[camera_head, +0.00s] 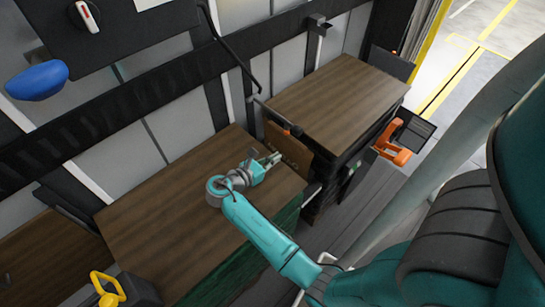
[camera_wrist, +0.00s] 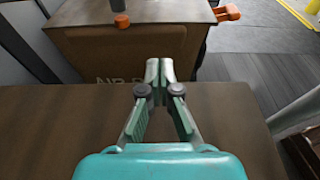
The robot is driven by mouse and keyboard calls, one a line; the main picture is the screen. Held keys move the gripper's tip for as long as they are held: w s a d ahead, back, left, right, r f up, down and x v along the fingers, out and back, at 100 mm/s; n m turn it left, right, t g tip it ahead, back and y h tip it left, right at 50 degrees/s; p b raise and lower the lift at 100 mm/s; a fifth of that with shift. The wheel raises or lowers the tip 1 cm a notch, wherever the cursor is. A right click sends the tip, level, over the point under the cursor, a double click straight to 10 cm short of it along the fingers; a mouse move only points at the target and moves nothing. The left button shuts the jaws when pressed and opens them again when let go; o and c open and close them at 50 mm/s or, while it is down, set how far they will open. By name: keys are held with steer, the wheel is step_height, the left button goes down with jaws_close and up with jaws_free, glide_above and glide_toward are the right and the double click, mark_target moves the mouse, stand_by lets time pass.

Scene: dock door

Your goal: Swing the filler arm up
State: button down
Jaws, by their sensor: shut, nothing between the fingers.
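A thin dark bar, which looks like the filler arm (camera_head: 275,114), slopes down to the right across the gap between two brown-topped surfaces. Its lower end has a small orange-brown tip. In the wrist view a grey post with an orange end (camera_wrist: 122,20) at the top looks like that same end; the rest of it is out of frame. My gripper (camera_head: 272,159) is over the nearer brown top, a little below and left of the bar's tip, apart from it. In the wrist view my gripper (camera_wrist: 160,68) has its fingertips together with nothing between them.
A brown box with printed lettering (camera_wrist: 130,50) stands ahead of my gripper, under the farther brown top (camera_head: 340,100). An orange part (camera_head: 393,146) sits at its right. A yellow handle (camera_head: 104,283) is at lower left. Open floor (camera_wrist: 250,75) lies to the right.

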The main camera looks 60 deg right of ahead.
mark_target(291, 141)
steer(key=x, duration=0.6)
steer(key=shift+s+d, duration=0.15)
steer(key=shift+d, duration=0.1)
steer(key=shift+d+r, duration=0.6)
steer(key=shift+r, duration=0.3)
steer(key=shift+s+d+r, duration=0.1)
steer(key=shift+d+r, duration=0.3)
steer(key=shift+r, duration=0.4)
